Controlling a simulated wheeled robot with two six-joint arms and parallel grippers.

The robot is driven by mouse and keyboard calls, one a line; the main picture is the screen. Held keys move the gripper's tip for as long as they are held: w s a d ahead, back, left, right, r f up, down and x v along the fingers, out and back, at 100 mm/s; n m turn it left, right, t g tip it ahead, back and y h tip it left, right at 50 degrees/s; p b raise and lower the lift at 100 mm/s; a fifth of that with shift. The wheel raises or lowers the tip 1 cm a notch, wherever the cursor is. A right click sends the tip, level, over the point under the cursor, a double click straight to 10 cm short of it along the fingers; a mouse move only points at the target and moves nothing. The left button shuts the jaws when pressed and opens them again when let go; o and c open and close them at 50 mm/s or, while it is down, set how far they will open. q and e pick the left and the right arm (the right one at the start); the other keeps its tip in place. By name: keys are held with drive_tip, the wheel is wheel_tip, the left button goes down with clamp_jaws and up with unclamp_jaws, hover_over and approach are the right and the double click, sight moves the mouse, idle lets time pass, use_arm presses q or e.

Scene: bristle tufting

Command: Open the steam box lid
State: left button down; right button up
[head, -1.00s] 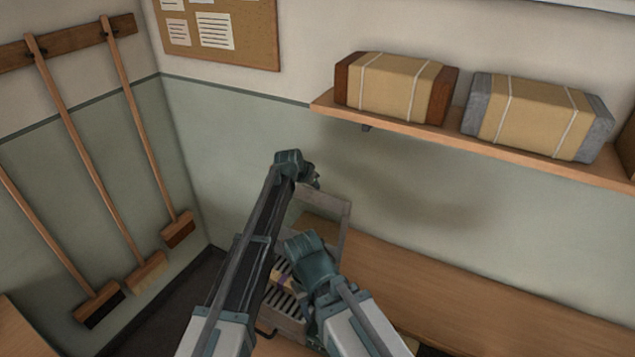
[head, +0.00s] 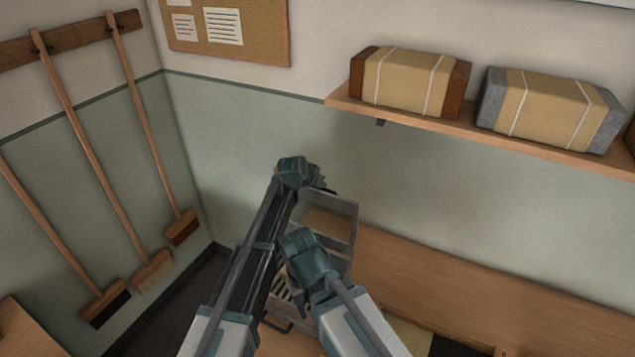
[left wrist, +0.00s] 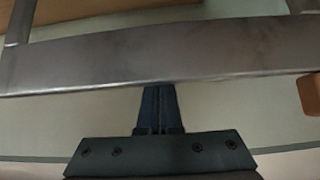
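The steam box lid (head: 354,230) shows in the head view as a grey, window-like frame standing up, with tan and pale green showing through it. The slatted box (head: 283,291) below is mostly hidden by my arms. My left gripper (head: 320,184) is at the lid's upper left edge. In the left wrist view the lid's metal bar (left wrist: 150,55) runs across above my left gripper (left wrist: 158,97). Its dark fingers are together and reach the bar's lower edge; their tips are hidden, so a hold cannot be told.
A wooden bench (head: 450,290) runs along the wall to the right. A shelf (head: 480,130) above carries two strapped bundles (head: 410,82). Brooms (head: 150,130) hang at the left. The wall between shelf and bench is clear.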

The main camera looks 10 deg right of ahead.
use_arm(q)
drive_tip(key=shift+s+a, duration=0.1)
drive_tip(key=shift+s, duration=0.25)
drive_tip(key=shift+w, duration=0.1)
drive_tip(key=shift+w+d+r, duration=0.2)
drive_tip(key=shift+w+d, duration=0.1)
drive_tip(key=shift+w, duration=0.15)
drive_tip(key=p+v, duration=0.2)
drive_tip(key=v, duration=0.1)
drive_tip(key=p+v, duration=0.2)
drive_tip(key=p, duration=0.1)
drive_tip(key=p+v, duration=0.2)
drive_tip(key=v, duration=0.1)
drive_tip(key=shift+w+d+r, duration=0.1)
drive_tip(key=shift+d+r, duration=0.05)
drive_tip(key=shift+r, duration=0.4)
